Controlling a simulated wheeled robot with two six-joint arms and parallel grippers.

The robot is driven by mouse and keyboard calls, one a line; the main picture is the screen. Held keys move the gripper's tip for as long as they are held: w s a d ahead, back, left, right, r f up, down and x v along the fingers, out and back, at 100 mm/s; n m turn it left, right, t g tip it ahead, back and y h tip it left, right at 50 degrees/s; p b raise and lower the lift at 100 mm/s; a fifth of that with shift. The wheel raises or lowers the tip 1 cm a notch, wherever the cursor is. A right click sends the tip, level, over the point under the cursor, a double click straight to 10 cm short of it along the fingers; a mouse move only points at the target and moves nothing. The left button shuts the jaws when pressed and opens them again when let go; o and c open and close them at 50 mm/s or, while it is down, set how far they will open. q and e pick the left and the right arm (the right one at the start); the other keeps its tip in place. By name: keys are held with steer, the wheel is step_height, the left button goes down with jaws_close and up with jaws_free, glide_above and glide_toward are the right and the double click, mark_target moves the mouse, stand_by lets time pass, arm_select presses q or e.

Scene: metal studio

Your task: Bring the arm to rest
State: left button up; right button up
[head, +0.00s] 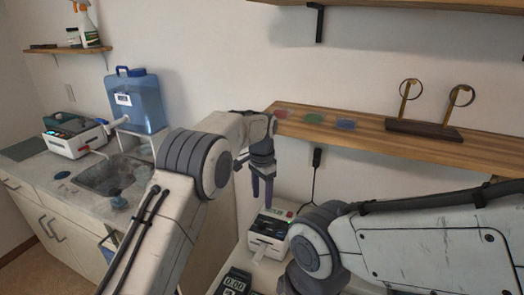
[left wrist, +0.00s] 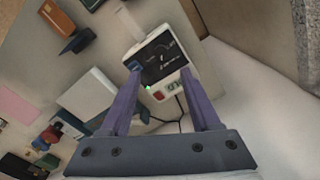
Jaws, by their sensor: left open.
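My left gripper (head: 262,192) hangs with its purple fingers pointing down, in front of the wall and below the wooden shelf. In the left wrist view the two fingers (left wrist: 160,76) stand apart with nothing held between them. A white device with a dark top and a green light (left wrist: 160,52) lies beyond the fingertips in that view. My right arm comes in from the right in the head view, and its gripper is not visible.
A wooden shelf (head: 420,146) carries red, green and blue pads and a ring stand (head: 425,129). A white device (head: 269,236) and a dark display unit (head: 234,283) sit below. A blue water jug (head: 143,101) stands left, by a sink (head: 112,175).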

arm_select(q)
steer(key=s+d+r+n, duration=0.1)
steer(key=s+r, duration=0.3)
steer(key=s, duration=0.4)
steer(key=s+d+r, duration=0.2)
steer(key=s+r, duration=0.1)
steer(key=s, duration=0.6)
steer(key=s+a+f+n, duration=0.1)
steer(key=s+a, duration=0.3)
steer(key=s, duration=0.7)
steer(key=s+a+f+n+h, duration=0.1)
steer(key=s+a, duration=0.2)
steer(key=s, duration=0.8)
steer(key=shift+a+f, duration=0.25)
steer(key=shift+a, duration=0.1)
